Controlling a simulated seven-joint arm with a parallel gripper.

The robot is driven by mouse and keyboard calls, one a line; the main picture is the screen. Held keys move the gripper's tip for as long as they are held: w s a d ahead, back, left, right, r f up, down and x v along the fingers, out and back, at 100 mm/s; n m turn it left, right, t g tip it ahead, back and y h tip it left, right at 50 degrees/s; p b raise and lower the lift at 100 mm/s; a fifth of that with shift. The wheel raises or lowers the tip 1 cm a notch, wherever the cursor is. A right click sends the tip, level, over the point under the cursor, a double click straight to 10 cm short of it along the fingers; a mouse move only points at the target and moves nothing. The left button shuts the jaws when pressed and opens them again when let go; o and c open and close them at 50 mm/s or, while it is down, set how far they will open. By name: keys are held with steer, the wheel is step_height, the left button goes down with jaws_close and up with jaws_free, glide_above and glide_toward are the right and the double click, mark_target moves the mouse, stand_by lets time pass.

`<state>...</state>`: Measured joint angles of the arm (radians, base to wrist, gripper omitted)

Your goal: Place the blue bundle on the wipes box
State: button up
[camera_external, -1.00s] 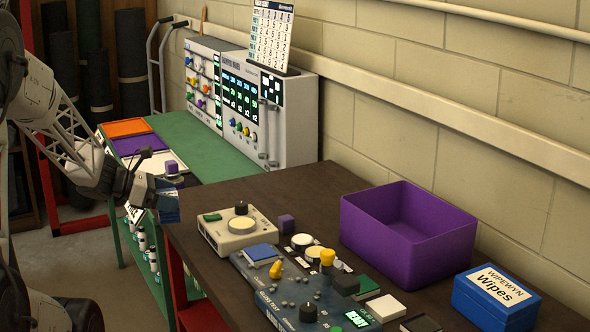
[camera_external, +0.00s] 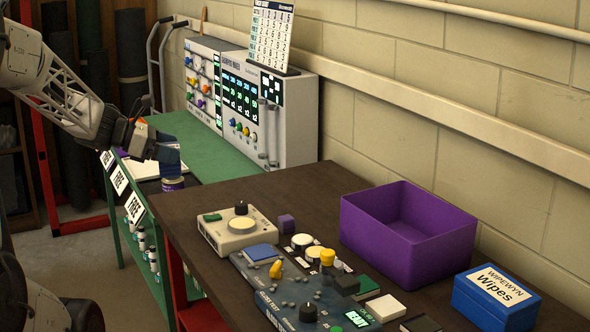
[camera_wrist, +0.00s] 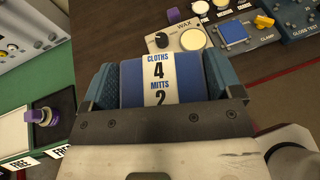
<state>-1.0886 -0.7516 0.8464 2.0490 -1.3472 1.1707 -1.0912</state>
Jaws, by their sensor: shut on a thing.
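The blue bundle (camera_wrist: 132,88) has a white band reading "CLOTHS 4 MITTS 2". My gripper (camera_wrist: 160,82) is shut on it, with one teal finger pad on each side. In the external view my gripper (camera_external: 155,150) is at the left, over the near end of the green bench, with the blue bundle (camera_external: 170,158) partly visible at its tip. The wipes box (camera_external: 478,300) is blue with a white "WIPEWYN Wipes" label on top. It sits at the lower right of the dark table, far from my gripper. Its top looks clear.
A purple open bin (camera_external: 407,247) stands on the dark table beside the wipes box. A control panel (camera_external: 290,290) with knobs and a white wax unit (camera_external: 238,232) lie between my gripper and the box.

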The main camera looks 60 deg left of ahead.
steer(key=w+d+r+m+g+h, duration=0.1)
steer(key=w+d+m+g+h, duration=0.6)
steer(key=w+d, duration=1.6)
steer(key=w+d+f+m+g+h, duration=0.1)
steer(key=w+d+m+g+h, duration=0.2)
steer(key=d, duration=1.2)
steer(key=w+d+m+g, duration=0.1)
steer(key=d+m+g, duration=0.3)
steer(key=d, duration=1.2)
steer(key=shift+m+t, duration=0.5)
steer(key=shift+m, duration=0.1)
steer(key=f, duration=0.5)
steer(key=shift+s, duration=0.2)
steer(key=shift+d, duration=0.1)
